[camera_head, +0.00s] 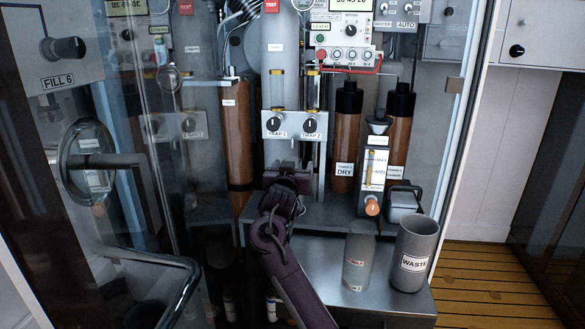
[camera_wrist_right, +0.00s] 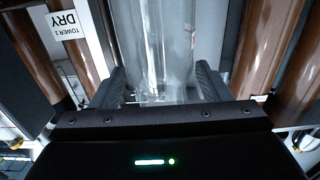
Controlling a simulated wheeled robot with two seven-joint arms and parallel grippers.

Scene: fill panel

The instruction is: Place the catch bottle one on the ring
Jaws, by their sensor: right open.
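My right gripper (camera_head: 286,176) reaches in from the bottom of the head view, below the TRAP 1 and TRAP 2 knobs. In the right wrist view, its two fingers (camera_wrist_right: 160,78) are open, one on each side of a clear glass vessel (camera_wrist_right: 152,45). This appears to be catch bottle one, but no label shows on it; the glass looks empty, and I cannot tell whether the fingers touch it. In the head view the gripper hides this spot. I cannot make out the ring. A translucent bottle (camera_head: 358,262) with red-lettered labels stands on the steel shelf. My left gripper is not in view.
A grey WASTE beaker (camera_head: 413,256) stands right of the translucent bottle. Behind are brown towers, one labelled DRY (camera_head: 345,140), and a small gauge unit (camera_head: 374,170). The trap panel (camera_head: 294,126) hangs just above the gripper. A glass door (camera_head: 130,130) is at left.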

